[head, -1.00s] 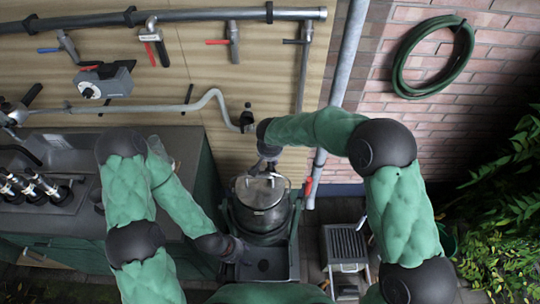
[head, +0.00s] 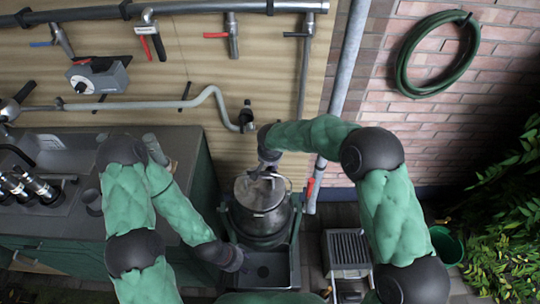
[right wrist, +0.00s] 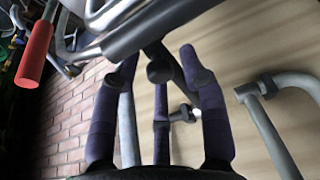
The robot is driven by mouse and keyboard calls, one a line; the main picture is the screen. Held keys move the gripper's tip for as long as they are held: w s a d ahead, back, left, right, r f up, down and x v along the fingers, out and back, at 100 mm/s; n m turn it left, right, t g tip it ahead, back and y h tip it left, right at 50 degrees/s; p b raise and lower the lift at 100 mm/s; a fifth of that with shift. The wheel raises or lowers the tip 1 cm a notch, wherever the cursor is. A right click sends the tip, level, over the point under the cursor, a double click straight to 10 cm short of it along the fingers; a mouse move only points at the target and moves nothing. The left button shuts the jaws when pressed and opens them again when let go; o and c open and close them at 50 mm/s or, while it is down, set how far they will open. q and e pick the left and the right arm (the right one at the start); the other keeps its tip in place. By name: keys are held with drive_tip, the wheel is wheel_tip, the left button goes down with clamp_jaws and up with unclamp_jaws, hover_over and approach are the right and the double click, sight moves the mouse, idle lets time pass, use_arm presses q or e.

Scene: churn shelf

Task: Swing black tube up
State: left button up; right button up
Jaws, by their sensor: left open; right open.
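A dark, tube-like bar (right wrist: 150,28) crosses the top of the right wrist view, with a rounded end piece below it. The open fingers of my right gripper (right wrist: 160,85) reach up on both sides of this end piece; I cannot tell if they touch it. In the head view, my right gripper (head: 270,164) is just above the lidded metal pot (head: 262,222), its fingers small and partly hidden. My left gripper (head: 235,258) is open and low at the pot's front left, beside a black tray (head: 282,270). I cannot tell the tube apart in the head view.
A red handle (right wrist: 36,55) shows at the right wrist view's left. Grey pipes (head: 215,92) and taps (head: 232,36) line the wooden wall. A counter with sink (head: 60,150) stands left. A small grill-like stand (head: 347,248) stands right of the pot.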

drive_tip(key=c, duration=0.8)
drive_tip(key=shift+o, duration=0.2)
drive_tip(key=shift+r, duration=0.1)
drive_tip(key=shift+w+r+p, duration=0.2)
drive_tip(key=shift+r+p, duration=0.35)
drive_tip(key=shift+r, duration=1.3)
drive_tip(key=shift+w+r+p, duration=0.25)
drive_tip(key=shift+r+p, duration=0.15)
drive_tip(key=shift+r, duration=0.5)
drive_tip(key=shift+w+r+p, duration=0.25)
drive_tip(key=shift+r+p, duration=0.1)
drive_tip(key=shift+r, duration=0.5)
